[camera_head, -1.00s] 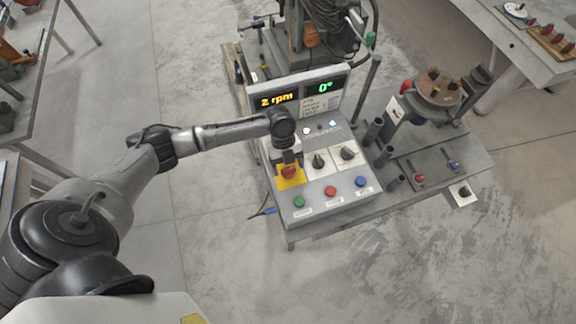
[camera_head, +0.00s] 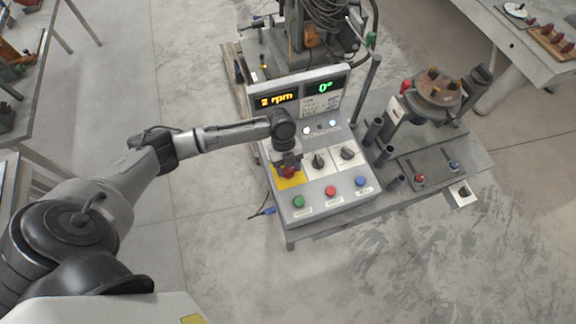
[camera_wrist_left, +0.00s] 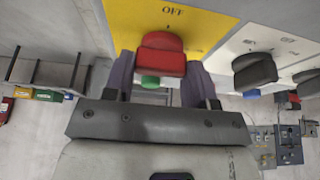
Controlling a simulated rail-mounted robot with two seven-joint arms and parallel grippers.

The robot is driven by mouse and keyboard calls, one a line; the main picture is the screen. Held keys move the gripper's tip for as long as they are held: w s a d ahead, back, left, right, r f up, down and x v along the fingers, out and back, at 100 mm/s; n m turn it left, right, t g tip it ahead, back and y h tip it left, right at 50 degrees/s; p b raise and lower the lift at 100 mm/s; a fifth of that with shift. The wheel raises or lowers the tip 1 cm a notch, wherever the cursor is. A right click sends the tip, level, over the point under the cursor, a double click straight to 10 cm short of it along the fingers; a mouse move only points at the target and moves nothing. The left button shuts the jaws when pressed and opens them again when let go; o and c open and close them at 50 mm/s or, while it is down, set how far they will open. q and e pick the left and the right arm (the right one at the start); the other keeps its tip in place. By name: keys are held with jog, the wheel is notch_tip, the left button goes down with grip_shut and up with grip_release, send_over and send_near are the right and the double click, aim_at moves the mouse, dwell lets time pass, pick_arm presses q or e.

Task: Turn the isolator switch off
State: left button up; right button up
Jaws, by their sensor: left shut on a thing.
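The isolator switch is a red knob (camera_head: 289,172) on a yellow plate (camera_head: 288,184) at the left of the sloped control panel. My left gripper (camera_head: 288,166) is over it, pointing down at the panel, and partly hides the knob in the head view. In the left wrist view the red knob (camera_wrist_left: 161,55) sits between the two fingers of my left gripper (camera_wrist_left: 160,78), which are shut on it. The yellow plate (camera_wrist_left: 195,28) shows the word OFF above the knob there. My right gripper is not in view.
Two black selector knobs (camera_head: 318,160) are close to the right of the isolator. Green (camera_head: 298,201), red (camera_head: 330,191) and blue (camera_head: 361,181) buttons line the panel's front. A display (camera_head: 297,95) reads "2 rpm" and "0°". Bare floor lies in front.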

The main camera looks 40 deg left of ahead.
pick_arm(q)
jog(key=shift+s+r+n+t+p, duration=0.1)
jog(key=shift+r+n+t+p, duration=0.15)
jog(key=shift+n+p, duration=0.7)
jog(key=n+t+p, duration=0.1)
jog(key=n+p, duration=0.1)
jog(key=n+t+p, duration=0.1)
jog(key=n+p, duration=0.2)
jog(key=shift+h, duration=0.3)
jog(key=n+t+p, duration=0.1)
jog(key=n+p, duration=0.2)
jog(key=n+t+y+p, duration=0.1)
jog(key=n+p, duration=0.2)
jog(key=shift+s+d, duration=0.1)
jog(key=shift+s, duration=0.05)
jog(key=n+t+p, duration=0.1)
jog(key=n+p, duration=0.2)
jog(key=shift+y, duration=0.4)
jog(key=shift+f+n+t+y+p, duration=0.15)
jog(key=shift+n+t+y+p, duration=0.15)
jog(key=shift+n+p, duration=0.7)
jog(key=o, duration=0.9)
jog(key=shift+f, duration=0.1)
